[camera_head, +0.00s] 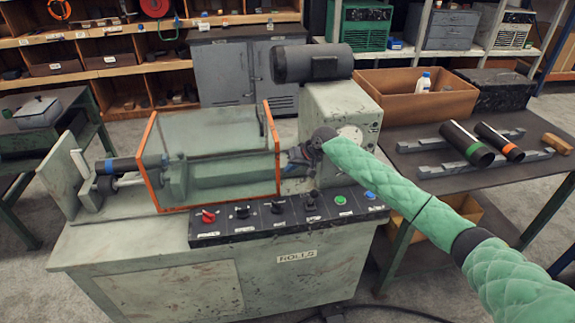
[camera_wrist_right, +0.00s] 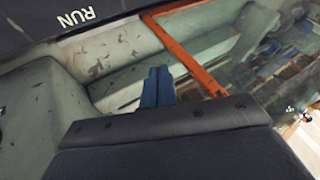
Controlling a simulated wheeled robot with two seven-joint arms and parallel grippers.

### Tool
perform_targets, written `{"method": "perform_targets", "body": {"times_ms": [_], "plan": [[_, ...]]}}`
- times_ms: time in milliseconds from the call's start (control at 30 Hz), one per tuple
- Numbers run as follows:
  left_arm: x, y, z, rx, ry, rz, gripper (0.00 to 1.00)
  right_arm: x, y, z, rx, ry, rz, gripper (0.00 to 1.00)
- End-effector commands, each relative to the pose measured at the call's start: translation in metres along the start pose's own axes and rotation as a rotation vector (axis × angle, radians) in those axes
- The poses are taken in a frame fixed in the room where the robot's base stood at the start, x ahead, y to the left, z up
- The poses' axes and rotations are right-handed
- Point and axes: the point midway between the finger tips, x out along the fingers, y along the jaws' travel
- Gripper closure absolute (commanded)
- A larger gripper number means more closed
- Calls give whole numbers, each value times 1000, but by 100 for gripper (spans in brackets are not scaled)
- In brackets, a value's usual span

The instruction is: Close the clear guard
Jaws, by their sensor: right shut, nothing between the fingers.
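The clear guard (camera_head: 222,165) with orange edges stands over the bed of the grey-green machine in the head view. Its lower front edge lies close behind the control panel. My right gripper (camera_head: 297,158) is at the guard's right end, beside its orange edge and in front of the motor housing. In the right wrist view the blue fingertips (camera_wrist_right: 157,88) are together and hold nothing. The guard's orange edge (camera_wrist_right: 187,55) runs just past them there; I cannot tell whether they touch it. My left gripper is not in view.
The control panel (camera_head: 240,223) with a red knob and several switches and buttons runs along the machine's front. A motor (camera_head: 312,63) sits above the housing at right.

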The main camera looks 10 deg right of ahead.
Motion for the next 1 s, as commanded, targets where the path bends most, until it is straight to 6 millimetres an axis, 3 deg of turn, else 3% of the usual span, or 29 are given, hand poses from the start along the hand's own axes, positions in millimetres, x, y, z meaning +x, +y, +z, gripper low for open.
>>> {"method": "perform_targets", "body": {"times_ms": [300, 767, 1000], "plan": [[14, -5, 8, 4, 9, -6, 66, 6, -12, 0, -1, 1, 0, 100], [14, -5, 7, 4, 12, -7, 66, 8, -16, 0, -1, 1, 0, 100], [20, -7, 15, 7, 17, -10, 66, 25, -52, 0, -2, -1, -5, 100]]}}
